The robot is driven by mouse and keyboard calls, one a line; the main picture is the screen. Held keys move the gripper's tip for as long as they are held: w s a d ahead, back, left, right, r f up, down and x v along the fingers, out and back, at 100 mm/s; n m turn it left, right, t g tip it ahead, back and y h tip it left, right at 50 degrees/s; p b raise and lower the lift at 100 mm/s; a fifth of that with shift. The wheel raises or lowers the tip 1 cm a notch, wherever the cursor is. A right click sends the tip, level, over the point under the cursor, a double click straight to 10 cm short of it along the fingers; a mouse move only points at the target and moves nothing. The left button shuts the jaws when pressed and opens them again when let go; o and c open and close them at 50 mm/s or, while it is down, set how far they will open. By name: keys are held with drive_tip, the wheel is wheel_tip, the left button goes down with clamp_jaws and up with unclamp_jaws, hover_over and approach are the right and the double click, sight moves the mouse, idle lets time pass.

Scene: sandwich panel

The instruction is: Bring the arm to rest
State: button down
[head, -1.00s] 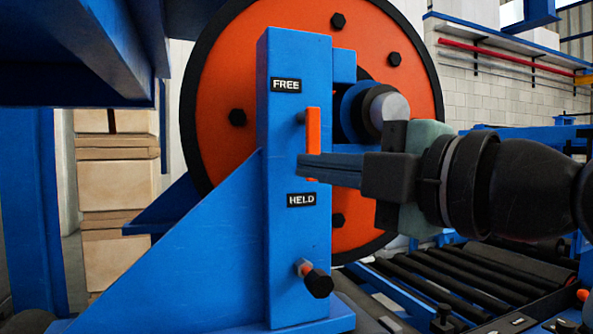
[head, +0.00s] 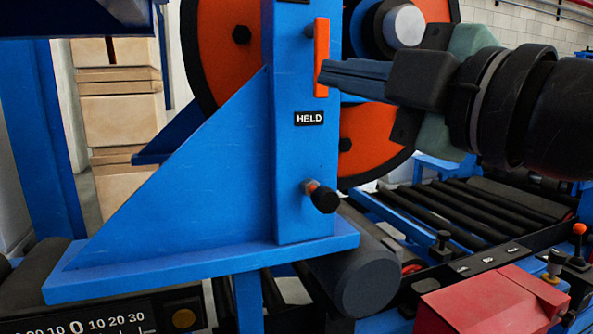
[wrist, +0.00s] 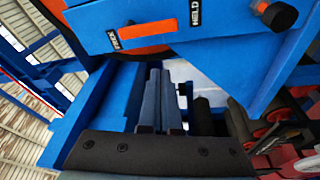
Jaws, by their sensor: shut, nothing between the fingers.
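My gripper (head: 325,75) is shut and empty, with its blue-grey fingers pointing left in the head view. Its tips appear close to the orange lever (head: 321,57) on the blue post (head: 300,180); I cannot tell from the head view whether they touch. The lever stands upright above the HELD label (head: 309,118). In the wrist view the closed fingers (wrist: 158,90) show below the post, which appears turned, with the FREE label (wrist: 113,40) and HELD label (wrist: 195,15) visible.
An orange wheel (head: 222,70) with a black rim stands behind the post. A dark roller (head: 365,275) and a red box (head: 490,305) are below, with a roller conveyor (head: 480,205) at the right. Cartons (head: 120,120) are stacked at the left.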

drive_tip(key=s+a+r+m+t+h, duration=0.1)
drive_tip(key=s+a+m+t+h, duration=0.3)
drive_tip(key=m, duration=0.6)
drive_tip(key=s+a+m+t+h, duration=0.2)
drive_tip(key=s+m+t+h, duration=0.4)
drive_tip(key=m, duration=0.5)
wheel_tip(320, 180, up, 14)
drive_tip(key=t+p, duration=0.1)
drive_tip(key=p, duration=1.2)
drive_tip(key=shift+w, duration=0.3)
